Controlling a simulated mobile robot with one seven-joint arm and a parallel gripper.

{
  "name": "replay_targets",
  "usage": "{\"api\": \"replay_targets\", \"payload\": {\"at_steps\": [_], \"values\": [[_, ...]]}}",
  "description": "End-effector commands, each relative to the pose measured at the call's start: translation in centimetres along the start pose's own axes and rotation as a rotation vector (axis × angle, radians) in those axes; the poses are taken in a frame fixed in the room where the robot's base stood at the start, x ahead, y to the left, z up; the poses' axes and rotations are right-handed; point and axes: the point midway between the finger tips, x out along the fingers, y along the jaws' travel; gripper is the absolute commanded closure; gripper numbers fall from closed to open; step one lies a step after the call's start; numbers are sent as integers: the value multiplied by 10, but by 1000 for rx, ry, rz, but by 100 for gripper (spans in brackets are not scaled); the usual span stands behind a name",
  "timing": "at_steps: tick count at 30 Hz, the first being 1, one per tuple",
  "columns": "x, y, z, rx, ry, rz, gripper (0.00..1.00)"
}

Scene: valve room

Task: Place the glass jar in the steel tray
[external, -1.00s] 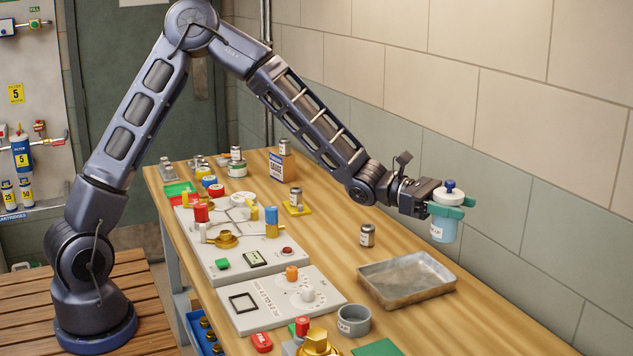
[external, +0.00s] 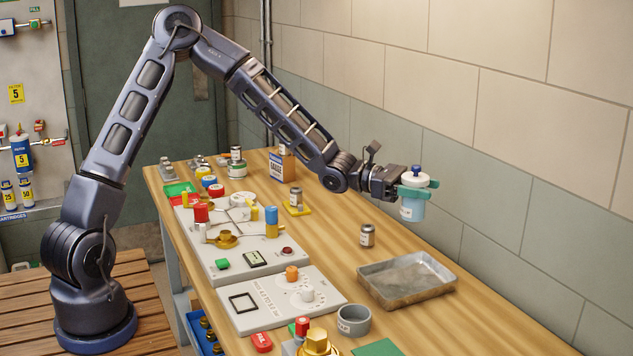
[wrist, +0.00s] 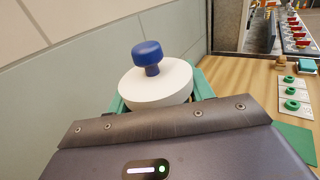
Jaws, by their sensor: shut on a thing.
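The glass jar (external: 412,208) is pale blue with a white lid and a dark blue knob. My gripper (external: 418,188), with green fingers, is shut on it near the lid and holds it upright in the air, above the bench and behind the tray in the external view. In the wrist view the jar's white lid and blue knob (wrist: 152,75) stand between the green fingers; its body is hidden. The steel tray (external: 405,301) is shallow and rectangular, lies flat on the wooden bench at the right, and looks empty.
A small labelled canister (external: 367,236) stands just behind the tray. A grey cup (external: 354,321) stands in front of it. Panels with knobs (external: 275,302) lie to its left. The tiled wall (external: 490,215) runs along the bench's right side.

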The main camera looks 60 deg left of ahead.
Motion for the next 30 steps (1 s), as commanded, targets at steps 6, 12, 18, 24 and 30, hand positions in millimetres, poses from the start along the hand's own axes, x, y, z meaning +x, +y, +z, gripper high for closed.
{"api": "replay_targets", "payload": {"at_steps": [6,12,18,24,30], "values": [[0,0,-43,-5,0,0,82],[1,0,-80,-4,0,-1,82],[1,-1,-115,-3,-1,-1,82],[0,0,-135,-2,-1,0,82],[0,0,-143,0,-1,0,82]]}}
